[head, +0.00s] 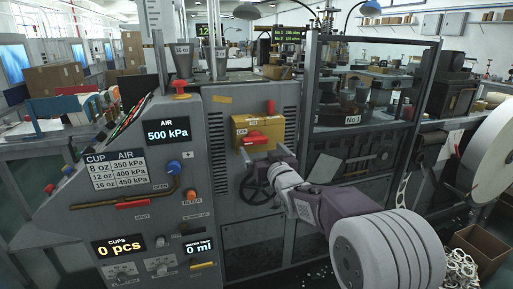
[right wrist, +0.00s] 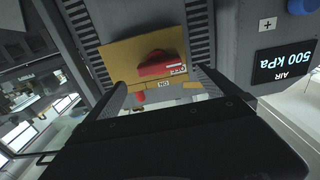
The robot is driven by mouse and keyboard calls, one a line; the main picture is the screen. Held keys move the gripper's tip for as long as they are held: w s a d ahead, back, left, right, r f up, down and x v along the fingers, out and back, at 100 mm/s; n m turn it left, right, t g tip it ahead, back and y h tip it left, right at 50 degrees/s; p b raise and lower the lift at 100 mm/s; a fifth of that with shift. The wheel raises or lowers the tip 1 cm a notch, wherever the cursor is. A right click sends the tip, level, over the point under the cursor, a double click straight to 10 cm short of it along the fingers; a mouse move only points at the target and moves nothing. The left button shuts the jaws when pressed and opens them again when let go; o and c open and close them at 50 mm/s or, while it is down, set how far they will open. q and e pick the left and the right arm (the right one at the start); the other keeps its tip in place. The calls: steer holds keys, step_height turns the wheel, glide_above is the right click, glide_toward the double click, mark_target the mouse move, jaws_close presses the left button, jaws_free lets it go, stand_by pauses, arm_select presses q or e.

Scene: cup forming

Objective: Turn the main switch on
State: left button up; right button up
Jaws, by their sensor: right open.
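The main switch looks to be the red handle (head: 254,139) on a yellow box (head: 241,126) on the grey machine front. A second red part sits on top of the box. In the right wrist view the red handle (right wrist: 162,64) lies crosswise on the yellow plate (right wrist: 122,58), with small labels beside it. My right gripper (head: 260,154) is in front of the box, just below the handle in the head view. My left gripper is not in view.
A black handwheel (head: 257,184) is below the box, partly behind my gripper. An AIR display (head: 168,132) reading 500 kPa and a blue knob (head: 173,167) are to the left. A glazed cabinet (head: 362,95) stands to the right.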

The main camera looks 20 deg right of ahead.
mark_target(256, 142)
steer(key=w, duration=0.6)
steer(key=shift+w+a+f, duration=0.1)
steer(key=shift+w, duration=0.2)
steer(key=shift+c, duration=0.3)
steer(key=c, duration=1.3)
